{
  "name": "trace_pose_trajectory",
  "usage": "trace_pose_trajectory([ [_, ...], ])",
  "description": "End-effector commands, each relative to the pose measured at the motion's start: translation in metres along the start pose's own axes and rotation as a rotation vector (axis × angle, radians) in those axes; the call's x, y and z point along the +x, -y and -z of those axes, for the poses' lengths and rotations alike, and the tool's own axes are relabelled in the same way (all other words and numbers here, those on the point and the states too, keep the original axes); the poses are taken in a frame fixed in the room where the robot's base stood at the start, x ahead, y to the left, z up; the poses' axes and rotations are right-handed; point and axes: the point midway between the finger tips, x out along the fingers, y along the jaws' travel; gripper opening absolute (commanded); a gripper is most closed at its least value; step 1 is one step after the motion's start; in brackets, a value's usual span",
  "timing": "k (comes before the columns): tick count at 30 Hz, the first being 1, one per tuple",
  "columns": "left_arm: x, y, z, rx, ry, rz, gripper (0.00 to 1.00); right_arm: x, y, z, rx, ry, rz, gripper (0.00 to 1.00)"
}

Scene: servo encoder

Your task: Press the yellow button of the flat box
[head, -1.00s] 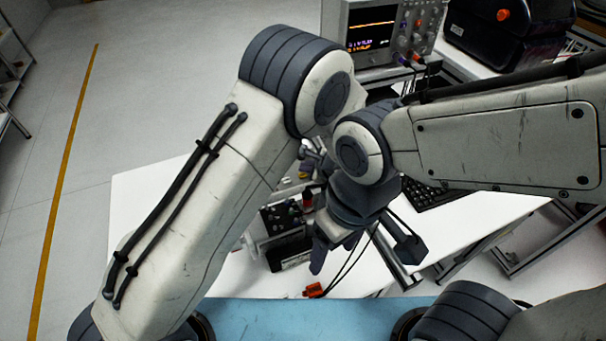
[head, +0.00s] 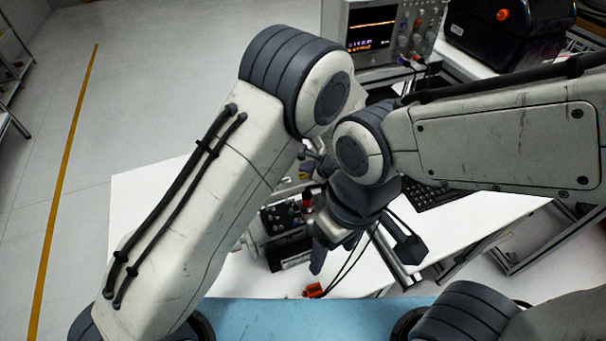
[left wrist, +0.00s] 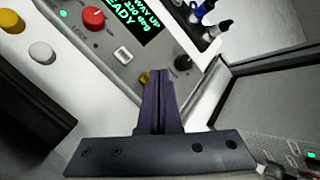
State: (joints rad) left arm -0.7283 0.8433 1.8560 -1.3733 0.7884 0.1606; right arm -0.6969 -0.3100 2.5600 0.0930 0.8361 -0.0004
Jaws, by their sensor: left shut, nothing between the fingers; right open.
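In the left wrist view a grey flat box (left wrist: 85,45) has a red knob (left wrist: 93,17), a green-text display and a white switch. A small yellow button (left wrist: 145,77) shows on its face, partly hidden by my left fingertips. My left gripper (left wrist: 160,74) is shut and empty, its tips right beside this button. I cannot tell whether they touch it. In the head view the left gripper is mostly hidden behind the right wrist. My right gripper (head: 333,245) is open and empty, pointing down over the white table.
A black knob (left wrist: 183,62) sits just right of the left fingertips. A yellow disc (left wrist: 11,21) and a white disc (left wrist: 41,52) lie at the left, near a dark block (left wrist: 30,115). An oscilloscope (head: 375,35) and a keyboard (head: 435,196) stand farther back.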

Motion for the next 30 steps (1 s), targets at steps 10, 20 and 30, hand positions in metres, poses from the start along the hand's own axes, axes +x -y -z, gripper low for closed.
trace_pose_trajectory([
  [10, 0.004, -0.003, 0.003, 0.0, 0.0, 0.0, 0.0, 0.009, -0.001, 0.0, 0.0, 0.0, 0.0, 0.72],
  [20, 0.006, -0.004, 0.004, 0.0, 0.0, 0.0, 0.0, 0.013, -0.001, -0.001, 0.0, 0.0, 0.0, 0.72],
  [30, 0.007, -0.005, 0.005, 0.0, 0.0, 0.0, 0.0, 0.014, -0.001, -0.001, 0.0, 0.0, 0.0, 0.72],
])
